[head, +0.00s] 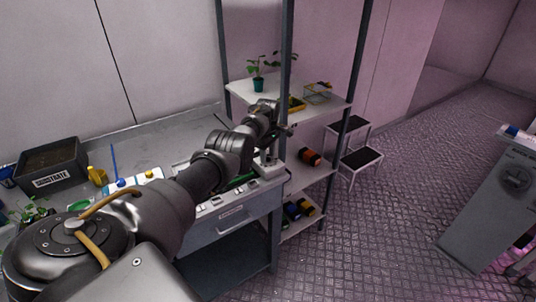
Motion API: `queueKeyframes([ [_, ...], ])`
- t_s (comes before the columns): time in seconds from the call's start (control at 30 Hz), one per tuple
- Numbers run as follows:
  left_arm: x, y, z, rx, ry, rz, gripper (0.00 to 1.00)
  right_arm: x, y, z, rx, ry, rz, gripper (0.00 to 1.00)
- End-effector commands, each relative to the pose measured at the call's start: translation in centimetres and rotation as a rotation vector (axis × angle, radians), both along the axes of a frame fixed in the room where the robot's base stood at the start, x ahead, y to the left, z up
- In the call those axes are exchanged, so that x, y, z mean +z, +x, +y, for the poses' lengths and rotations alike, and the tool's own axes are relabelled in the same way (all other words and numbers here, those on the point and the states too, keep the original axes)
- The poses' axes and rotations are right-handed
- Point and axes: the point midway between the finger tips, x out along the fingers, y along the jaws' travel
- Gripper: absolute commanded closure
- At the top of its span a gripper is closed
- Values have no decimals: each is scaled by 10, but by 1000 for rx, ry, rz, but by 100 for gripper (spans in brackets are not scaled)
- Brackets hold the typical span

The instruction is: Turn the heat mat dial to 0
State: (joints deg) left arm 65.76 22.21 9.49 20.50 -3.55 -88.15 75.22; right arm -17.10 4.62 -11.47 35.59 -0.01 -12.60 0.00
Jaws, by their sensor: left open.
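My left arm reaches across the bench from the lower left. My left gripper (286,131) is open and small in the picture, near the bench's far right corner and in front of the shelf rack. A pale box-like device (268,168) stands on the bench corner just below it; I cannot tell whether they touch. I cannot make out a heat mat or its numbered dial with certainty; my arm covers much of the bench. A dark round knob (515,178) shows on a grey cabinet at the far right. My right gripper is not in view.
The shelf rack (289,185) holds a potted plant (258,84) and several small items. A black substrate tub (50,168), a yellow cup (97,176) and small tools stand on the bench at left. A step stool (361,158) stands behind the rack.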

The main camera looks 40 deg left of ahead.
Motion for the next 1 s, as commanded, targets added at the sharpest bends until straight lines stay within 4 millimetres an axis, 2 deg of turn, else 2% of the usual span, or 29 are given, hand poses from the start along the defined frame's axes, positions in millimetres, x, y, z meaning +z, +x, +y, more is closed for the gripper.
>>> queueKeyframes([
  [0.03,0,0,0,0,0,0,54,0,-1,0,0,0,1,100],
  [0.37,0,0,0,0,0,0,97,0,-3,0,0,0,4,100],
  [0.67,0,0,0,-34,0,1,99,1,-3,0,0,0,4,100],
  [1.0,0,0,0,-254,-1,0,99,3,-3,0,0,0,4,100],
])
